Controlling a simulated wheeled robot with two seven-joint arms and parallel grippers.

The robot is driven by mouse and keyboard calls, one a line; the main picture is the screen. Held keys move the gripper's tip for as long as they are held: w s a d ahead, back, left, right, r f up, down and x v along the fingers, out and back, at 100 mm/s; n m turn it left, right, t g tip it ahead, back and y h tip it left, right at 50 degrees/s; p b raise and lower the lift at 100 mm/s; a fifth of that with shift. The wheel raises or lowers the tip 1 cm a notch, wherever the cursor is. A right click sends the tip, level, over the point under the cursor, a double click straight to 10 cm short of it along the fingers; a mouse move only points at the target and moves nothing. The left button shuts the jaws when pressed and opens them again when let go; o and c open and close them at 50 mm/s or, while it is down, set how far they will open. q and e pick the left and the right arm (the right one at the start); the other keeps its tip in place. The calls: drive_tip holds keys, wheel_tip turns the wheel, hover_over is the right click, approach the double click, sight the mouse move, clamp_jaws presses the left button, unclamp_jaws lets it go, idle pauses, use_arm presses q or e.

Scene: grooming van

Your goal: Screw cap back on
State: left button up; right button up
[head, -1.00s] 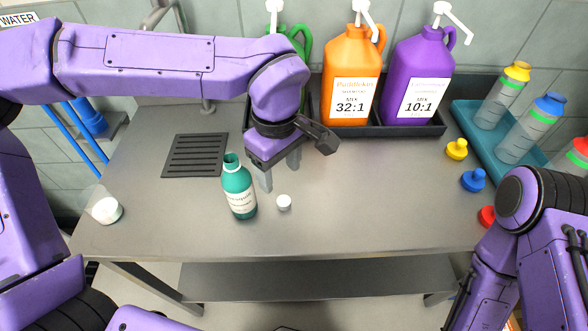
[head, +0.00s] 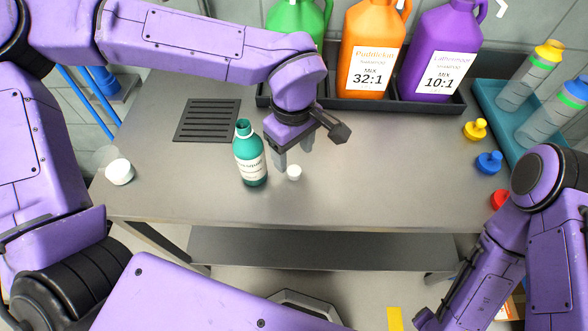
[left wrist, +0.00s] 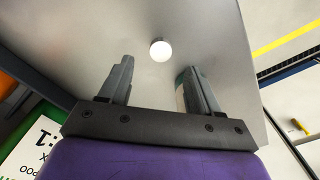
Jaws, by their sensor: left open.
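A teal bottle (head: 250,160) with a pale label stands upright and uncapped on the steel table. A small white cap (head: 294,172) lies on the table just right of its base. My left gripper (head: 294,155) is open and empty, pointing down just behind the cap and to the right of the bottle. In the left wrist view the cap (left wrist: 160,50) lies beyond the two fingertips, roughly midway between them. A part of the bottle shows behind the right-hand finger there, mostly hidden.
A dark tray (head: 430,106) with green, orange and purple jugs is at the back. A teal tray (head: 487,98) with several bottles stands at the right, with coloured caps beside it. A white round lid or jar (head: 119,172) is at the left edge. The table's middle right is clear.

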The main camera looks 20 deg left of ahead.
sight(294, 170)
use_arm(q)
drive_tip(key=shift+f, duration=0.15)
wheel_tip(294, 170, down, 5)
drive_tip(key=shift+d, duration=0.15)
drive_tip(key=shift+s, duration=0.1)
drive_tip(key=c, duration=1.1)
